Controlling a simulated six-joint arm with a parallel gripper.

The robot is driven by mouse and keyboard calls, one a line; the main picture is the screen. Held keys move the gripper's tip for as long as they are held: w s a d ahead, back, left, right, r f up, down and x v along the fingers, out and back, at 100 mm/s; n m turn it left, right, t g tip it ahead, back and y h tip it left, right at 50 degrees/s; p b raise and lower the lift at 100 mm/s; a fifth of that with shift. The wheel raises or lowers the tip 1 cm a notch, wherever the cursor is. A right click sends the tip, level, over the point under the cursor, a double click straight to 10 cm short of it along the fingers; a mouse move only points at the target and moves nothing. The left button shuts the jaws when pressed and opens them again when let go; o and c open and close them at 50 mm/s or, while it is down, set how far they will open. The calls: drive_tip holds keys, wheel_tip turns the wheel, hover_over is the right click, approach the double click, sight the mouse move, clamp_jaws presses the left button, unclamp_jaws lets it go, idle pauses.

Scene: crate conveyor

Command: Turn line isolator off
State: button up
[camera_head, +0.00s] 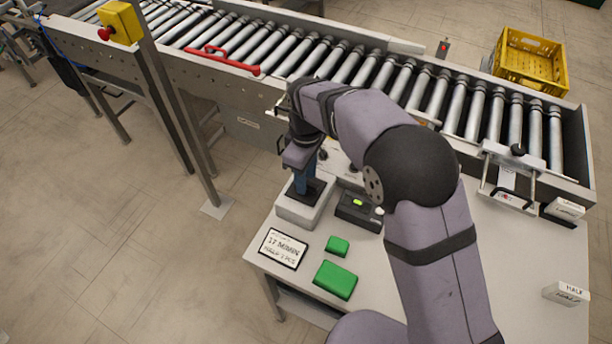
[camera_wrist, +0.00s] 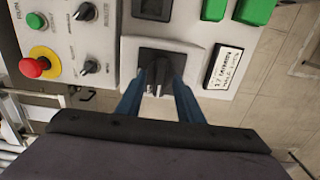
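The line isolator looks to be the black rotary handle (camera_wrist: 157,72) on a dark plate, on top of a pale grey box (camera_head: 300,212) at the bench's left side. The handle points roughly along the line toward my wrist in the wrist view. My gripper (camera_wrist: 159,88) is pointed down at it, with one blue finger on each side of the handle. In the head view my gripper (camera_head: 307,187) reaches down to the top of the box. I cannot tell whether the fingers press on the handle or stand just clear of it.
A control panel with a red mushroom button (camera_wrist: 34,67) and black knobs (camera_wrist: 90,67) lies beside the box. A dark device (camera_head: 358,212), green blocks (camera_head: 336,279) and a lettered card (camera_head: 283,249) are close by. The roller conveyor (camera_head: 400,85) runs behind.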

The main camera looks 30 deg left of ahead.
drive_tip(key=shift+r+b, duration=1.1)
drive_tip(key=shift+r, duration=2.35)
drive_tip(key=w+d+f+m, duration=0.15)
drive_tip(key=d+m, duration=0.75)
drive_tip(key=d, duration=1.4)
drive_tip(key=s+d+f+m, duration=0.2)
drive_tip(key=s+d+m, duration=0.2)
drive_tip(key=s+d, duration=0.2)
drive_tip(key=s+d+f+m, duration=0.3)
drive_tip(key=s+d+m, duration=0.2)
drive_tip(key=s+d, duration=0.2)
drive_tip(key=shift+d+f, duration=0.15)
drive_tip(key=shift+d, duration=0.65)
